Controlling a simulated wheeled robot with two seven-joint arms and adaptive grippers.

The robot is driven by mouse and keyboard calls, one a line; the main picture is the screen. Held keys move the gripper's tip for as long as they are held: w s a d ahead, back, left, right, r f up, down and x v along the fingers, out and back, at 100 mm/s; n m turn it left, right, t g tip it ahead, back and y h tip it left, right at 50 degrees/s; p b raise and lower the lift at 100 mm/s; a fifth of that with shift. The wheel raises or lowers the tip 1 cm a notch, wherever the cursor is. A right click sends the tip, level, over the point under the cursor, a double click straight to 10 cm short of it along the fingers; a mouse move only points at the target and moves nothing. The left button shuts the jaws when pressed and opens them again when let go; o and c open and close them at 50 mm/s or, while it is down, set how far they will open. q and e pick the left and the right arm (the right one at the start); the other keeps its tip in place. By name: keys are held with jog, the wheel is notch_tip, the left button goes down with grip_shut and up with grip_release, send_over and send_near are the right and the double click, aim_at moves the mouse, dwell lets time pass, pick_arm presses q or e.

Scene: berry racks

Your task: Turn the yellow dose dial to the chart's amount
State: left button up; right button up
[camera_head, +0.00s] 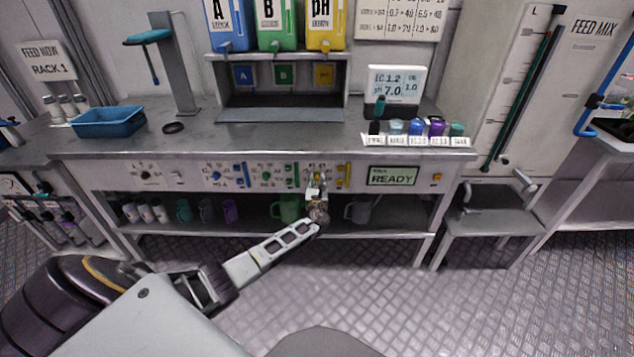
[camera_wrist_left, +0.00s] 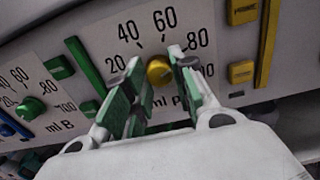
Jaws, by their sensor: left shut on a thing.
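The yellow dose dial (camera_wrist_left: 159,72) sits on the grey panel, below a printed scale showing 40, 60, 80 and more. My left gripper (camera_wrist_left: 156,61) is shut on this dial, with one green-padded finger on each side. In the head view my left gripper (camera_head: 317,192) is at the panel's front and covers much of the yellow group. The dial's pointer is too small to read. The chart (camera_head: 402,18) hangs on the back wall, cut by the top edge, its rows small. My right gripper is not in view.
The green dial (camera_wrist_left: 31,108) for B is left of the gripper, with a green slider (camera_wrist_left: 85,66) between. Yellow buttons (camera_wrist_left: 242,72) are on the right. A meter (camera_head: 397,84) reads pH 7.0, and a screen (camera_head: 393,176) reads READY. Mugs stand on the shelf below.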

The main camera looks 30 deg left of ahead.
pick_arm(q)
jog(key=o, duration=1.1)
jog(key=shift+f, duration=0.1)
jog(key=shift+c, duration=0.2)
jog(key=shift+s+d, duration=0.1)
jog(key=v, duration=1.1)
jog(key=shift+s, duration=0.35)
jog(key=shift+d, duration=0.15)
